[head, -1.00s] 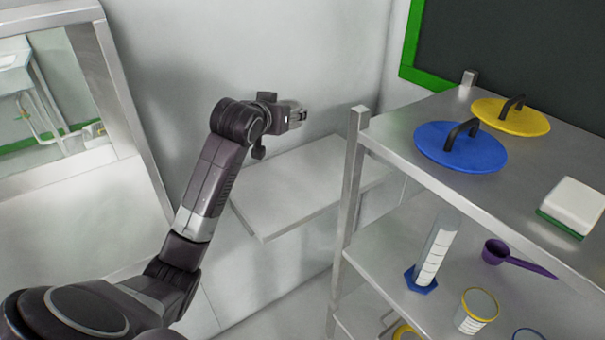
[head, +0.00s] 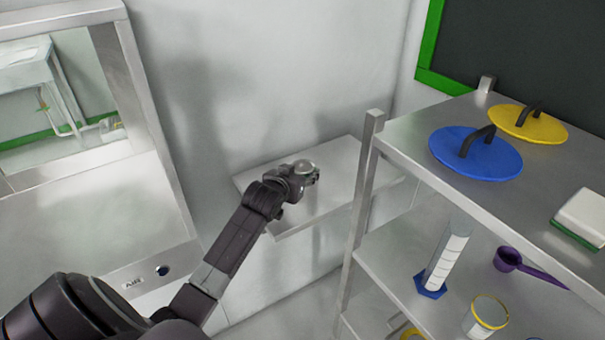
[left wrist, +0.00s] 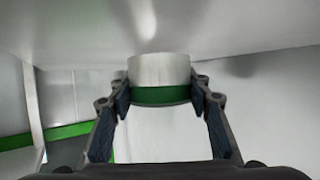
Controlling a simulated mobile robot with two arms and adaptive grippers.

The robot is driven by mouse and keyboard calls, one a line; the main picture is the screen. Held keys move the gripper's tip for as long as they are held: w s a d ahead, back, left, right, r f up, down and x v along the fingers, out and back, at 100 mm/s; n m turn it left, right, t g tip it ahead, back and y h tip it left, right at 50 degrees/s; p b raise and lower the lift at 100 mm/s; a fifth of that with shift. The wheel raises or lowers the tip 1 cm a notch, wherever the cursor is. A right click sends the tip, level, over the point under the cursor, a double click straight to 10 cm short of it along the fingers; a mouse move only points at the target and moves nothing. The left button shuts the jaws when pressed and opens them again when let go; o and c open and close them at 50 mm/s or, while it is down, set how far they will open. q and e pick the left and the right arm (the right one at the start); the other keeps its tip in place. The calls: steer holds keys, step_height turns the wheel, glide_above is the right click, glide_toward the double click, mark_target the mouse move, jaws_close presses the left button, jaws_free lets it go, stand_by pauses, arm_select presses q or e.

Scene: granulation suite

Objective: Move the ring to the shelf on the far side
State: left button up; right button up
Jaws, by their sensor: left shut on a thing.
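The ring (head: 308,167) is a short silver metal band at the tip of my left gripper (head: 303,174). In the left wrist view the ring (left wrist: 160,70) sits between the two fingers of the left gripper (left wrist: 161,97), which are shut on its sides. A green band shows along its lower edge there. The bare metal wall shelf (head: 340,165) lies against the far wall. In the head view the gripper and ring are over the shelf's left half; I cannot tell if the ring touches it. My right gripper is not in view.
A metal rack (head: 410,145) stands close on the right, its post (head: 362,190) beside the wall shelf. It carries a blue lid (head: 475,158), a yellow lid (head: 545,127), a white block (head: 585,215) and, lower, a cylinder (head: 446,262) and purple scoop (head: 508,260). A framed hatch (head: 160,130) is left.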

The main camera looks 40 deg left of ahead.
arm_select(q)
steer(key=shift+f, duration=0.4)
steer(key=o, duration=1.5)
steer(key=shift+s, duration=0.1)
steer(key=v, duration=1.2)
steer(key=shift+b, duration=0.35)
